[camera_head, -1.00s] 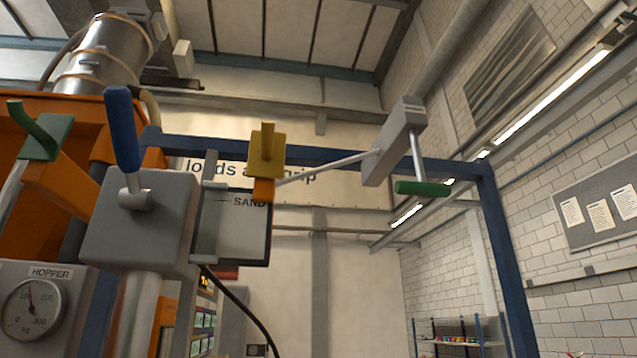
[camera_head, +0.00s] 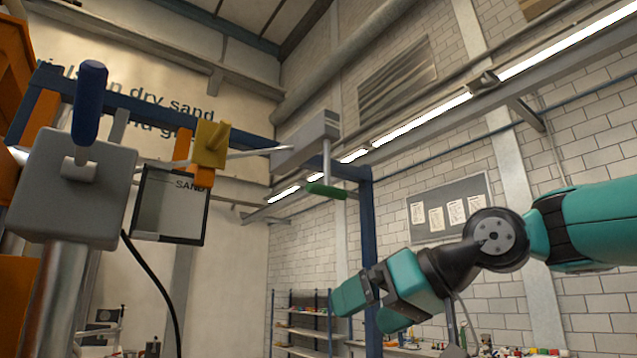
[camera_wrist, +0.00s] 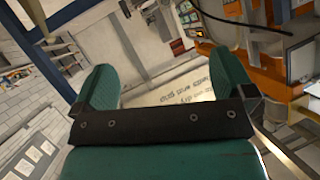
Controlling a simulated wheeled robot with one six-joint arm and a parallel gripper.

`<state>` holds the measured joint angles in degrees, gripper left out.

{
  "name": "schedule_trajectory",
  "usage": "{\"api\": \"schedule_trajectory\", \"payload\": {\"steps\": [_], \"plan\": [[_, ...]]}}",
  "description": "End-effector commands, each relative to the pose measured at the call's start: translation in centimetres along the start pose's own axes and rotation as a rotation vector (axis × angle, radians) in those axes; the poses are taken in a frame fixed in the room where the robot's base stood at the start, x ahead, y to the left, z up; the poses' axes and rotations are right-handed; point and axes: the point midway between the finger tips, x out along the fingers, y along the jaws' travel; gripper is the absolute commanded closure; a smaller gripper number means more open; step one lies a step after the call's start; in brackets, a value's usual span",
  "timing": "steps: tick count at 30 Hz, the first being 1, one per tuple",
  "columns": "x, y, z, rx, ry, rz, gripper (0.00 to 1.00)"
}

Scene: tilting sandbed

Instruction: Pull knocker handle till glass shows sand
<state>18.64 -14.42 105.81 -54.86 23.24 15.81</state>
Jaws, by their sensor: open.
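A green handle (camera_head: 326,190) hangs on a thin rod below a grey box (camera_head: 306,140) on the blue frame. It bears no readable label. A dark-framed glass (camera_head: 168,212) labelled SAND hangs to the left; its pane looks pale grey, and I cannot make out sand in it. My gripper (camera_head: 362,311) is open and empty, below and to the right of the green handle and apart from it in the head view. In the wrist view, my gripper's teal fingers (camera_wrist: 168,76) stand wide apart with nothing between them. The green handle is not recognisable there.
A grey box (camera_head: 68,190) with a blue lever (camera_head: 89,100) stands on a post at left. A yellow lever (camera_head: 211,143) is above the glass. The blue frame post (camera_head: 367,235) is behind my gripper. A shelf (camera_head: 300,322) stands at the back.

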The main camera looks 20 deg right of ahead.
Motion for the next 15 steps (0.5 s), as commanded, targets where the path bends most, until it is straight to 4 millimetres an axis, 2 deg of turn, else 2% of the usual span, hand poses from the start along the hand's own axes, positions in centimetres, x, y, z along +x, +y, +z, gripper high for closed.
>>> {"api": "schedule_trajectory", "payload": {"steps": [1,3,6,10,15], "plan": [[-3.0,0.9,-4.8,-0.034,0.120,0.030,0.00],[-6.7,0.7,-9.4,-0.087,0.244,0.045,0.00],[-10.9,-0.2,-13.4,-0.164,0.355,0.060,0.00],[-14.1,-1.6,-15.8,-0.236,0.418,0.066,0.00],[-14.8,-2.4,-16.6,-0.266,0.436,0.062,0.00]]}}
